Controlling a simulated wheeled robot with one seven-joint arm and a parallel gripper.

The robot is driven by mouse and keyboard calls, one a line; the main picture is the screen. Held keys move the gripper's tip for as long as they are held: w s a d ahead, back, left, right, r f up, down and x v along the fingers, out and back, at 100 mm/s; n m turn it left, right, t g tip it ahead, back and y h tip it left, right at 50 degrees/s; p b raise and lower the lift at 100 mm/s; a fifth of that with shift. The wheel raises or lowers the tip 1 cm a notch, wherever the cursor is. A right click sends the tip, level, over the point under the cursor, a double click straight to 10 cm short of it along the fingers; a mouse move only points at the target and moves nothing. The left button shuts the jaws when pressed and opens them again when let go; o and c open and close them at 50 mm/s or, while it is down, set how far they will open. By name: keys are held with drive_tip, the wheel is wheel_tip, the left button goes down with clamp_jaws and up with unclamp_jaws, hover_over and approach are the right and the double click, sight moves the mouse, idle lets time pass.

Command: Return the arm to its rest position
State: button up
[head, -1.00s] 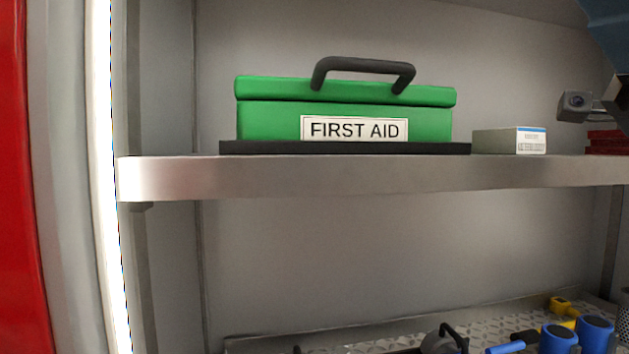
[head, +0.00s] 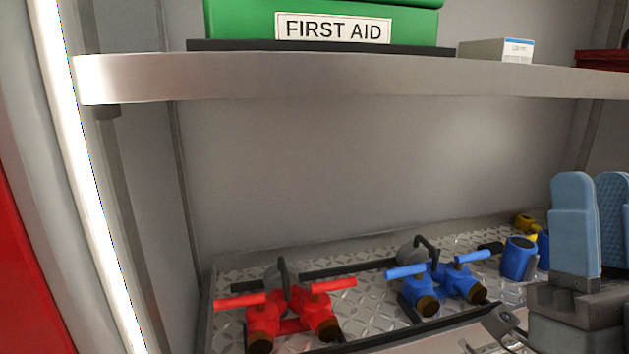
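My gripper (head: 595,185) stands at the right edge of the head view, with its two blue fingers pointing up. The fingers look a little apart, and the ribbed face of the right one shows. Nothing is seen between them. The right finger is partly cut off by the picture's edge. The grey gripper body below them is in front of the lower shelf's right part. No held thing is visible.
A metal shelf (head: 300,78) carries a green first aid box (head: 230,20) and a small white carton (head: 495,50). Below, red valves (head: 290,312) and blue valves (head: 440,285) lie on diamond plate, with blue cylinders (head: 518,258) near my gripper. A red panel (head: 30,290) borders the left.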

drive_tip(key=s+a+f+m+g+h, duration=0.1)
drive_tip(key=s+f+m+g+h, duration=0.15)
drive_tip(key=f, duration=0.35)
drive_tip(key=s+a+f+m+g+h, duration=0.1)
drive_tip(key=s+f+g, duration=0.15)
drive_tip(key=f, duration=0.35)
drive_tip(key=s+f+n+g+y, duration=0.45)
drive_tip(key=s+f+g, duration=0.65)
drive_tip(key=s+f, duration=0.85)
wheel_tip(320, 180, up, 19)
drive_tip(key=s+p, duration=0.1)
drive_tip(key=p, duration=1.6)
drive_tip(key=shift+s+d+n, duration=0.2)
drive_tip(key=shift+d+n, duration=0.05)
drive_tip(key=shift+n, duration=0.05)
drive_tip(key=shift+r, duration=0.1)
